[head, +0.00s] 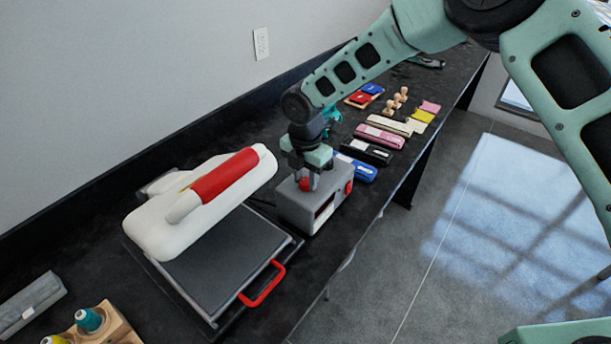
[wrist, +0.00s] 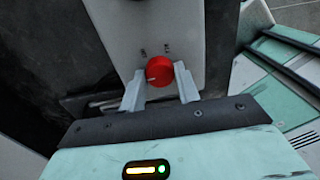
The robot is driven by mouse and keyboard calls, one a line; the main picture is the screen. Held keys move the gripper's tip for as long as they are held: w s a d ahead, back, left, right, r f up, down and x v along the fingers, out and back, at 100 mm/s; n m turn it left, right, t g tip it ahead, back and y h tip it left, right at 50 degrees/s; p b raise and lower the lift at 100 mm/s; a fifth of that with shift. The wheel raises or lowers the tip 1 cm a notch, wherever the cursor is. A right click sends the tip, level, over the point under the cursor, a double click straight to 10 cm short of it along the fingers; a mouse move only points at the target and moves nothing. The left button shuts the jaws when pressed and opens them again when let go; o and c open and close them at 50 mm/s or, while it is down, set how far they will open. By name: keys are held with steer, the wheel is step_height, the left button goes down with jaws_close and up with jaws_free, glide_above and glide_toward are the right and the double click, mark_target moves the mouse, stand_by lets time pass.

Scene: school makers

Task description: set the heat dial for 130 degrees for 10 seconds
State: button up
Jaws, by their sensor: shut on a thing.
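A grey control box (head: 297,205) stands on the black counter to the right of the heat press (head: 200,215). The round red dial (wrist: 159,70) is on the box's top face, with a white pointer mark toward its left side in the wrist view. Small printed marks sit above the dial, too small to read. My gripper (wrist: 160,84) comes down from above, with one finger on each side of the dial, and is shut on it. In the head view, my gripper (head: 309,178) hides part of the dial.
A red button (head: 348,187) is on the box's right side. Several coloured items, such as a pink one (head: 379,136), lie behind my gripper. The floor (head: 450,230) beyond the counter edge is clear.

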mark_target(305, 181)
steer(key=shift+r, duration=0.1)
stand_by(0.3)
steer(key=o, duration=1)
step_height(305, 181, up, 17)
steer(key=b, duration=0.3)
steer(key=shift+r, duration=0.2)
steer(key=s+d+r+m, duration=0.25)
steer(key=s+m, duration=0.55)
steer(key=s, duration=0.8)
steer(key=s+d+f+m, duration=0.1)
steer(key=s+d+m, duration=0.2)
steer(key=s+m, duration=0.1)
steer(key=s+d+f+m, duration=0.1)
steer(key=s+d+m, duration=0.3)
steer(key=s, duration=0.2)
steer(key=s+d+f+m, duration=0.2)
steer(key=s+d+m, duration=0.2)
steer(key=s, duration=0.1)
steer(key=shift+d+m+y, duration=0.15)
steer(key=shift+m+y, duration=0.15)
steer(key=shift+m, duration=0.1)
